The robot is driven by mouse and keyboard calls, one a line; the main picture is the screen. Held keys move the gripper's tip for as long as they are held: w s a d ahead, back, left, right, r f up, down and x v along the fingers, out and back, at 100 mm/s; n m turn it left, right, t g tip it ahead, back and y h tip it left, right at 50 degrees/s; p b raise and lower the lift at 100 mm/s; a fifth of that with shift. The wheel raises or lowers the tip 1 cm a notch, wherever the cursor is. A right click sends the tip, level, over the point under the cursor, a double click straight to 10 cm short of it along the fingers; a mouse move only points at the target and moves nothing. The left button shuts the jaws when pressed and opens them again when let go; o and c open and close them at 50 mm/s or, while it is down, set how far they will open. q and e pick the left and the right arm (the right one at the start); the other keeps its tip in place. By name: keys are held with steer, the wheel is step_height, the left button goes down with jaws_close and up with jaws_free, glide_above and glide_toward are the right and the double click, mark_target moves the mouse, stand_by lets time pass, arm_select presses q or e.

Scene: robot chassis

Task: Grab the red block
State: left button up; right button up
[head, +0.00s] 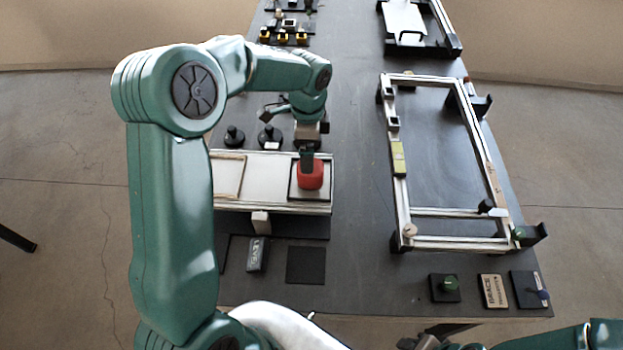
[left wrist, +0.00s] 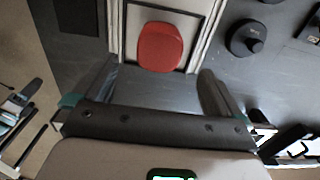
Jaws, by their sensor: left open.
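The red block (head: 310,176) has rounded corners and sits in a dark square frame on the white tray (head: 265,206). In the left wrist view the red block (left wrist: 160,47) lies ahead of the fingers, between their lines. My left gripper (head: 307,155) is over the block's far side, and its finger hides part of the block's top. The wrist view shows the left gripper (left wrist: 160,80) open with nothing between its fingers. Whether a finger touches the block I cannot tell. A dark part of what seems my right gripper (head: 432,341) shows at the bottom edge, mostly cut off.
Two black knobbed pieces (head: 269,138) stand behind the tray. A grey labelled block (head: 256,254) and a dark square pad (head: 306,265) lie in front. A large metal frame (head: 402,205) stands to the right. The table strip between tray and frame is clear.

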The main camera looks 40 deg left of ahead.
arm_select(q)
steer(key=f+b, duration=0.1)
steer(key=f, duration=0.1)
steer(key=f+b, duration=0.1)
steer(key=f, duration=0.1)
steer(key=f+b, duration=0.1)
steer(key=f, duration=0.1)
steer(key=shift+w+d, duration=0.15)
steer(key=shift+w, duration=0.2)
steer(key=f+b, duration=0.2)
steer(key=f, duration=0.1)
steer(key=f+b, duration=0.1)
steer(key=shift+s+f+b, duration=0.25)
steer(key=shift+b, duration=0.05)
steer(key=shift+w, duration=0.25)
steer(key=shift+s+r, duration=0.15)
steer(key=shift+s, duration=0.2)
steer(key=shift+c, duration=0.9)
steer(key=shift+s+r, duration=0.1)
steer(key=c, duration=0.6)
steer(key=shift+w, duration=0.2)
steer(key=c, duration=0.9)
jaws_close()
arm_select(e)
step_height(320, 180, down, 8)
steer(key=shift+s, duration=0.15)
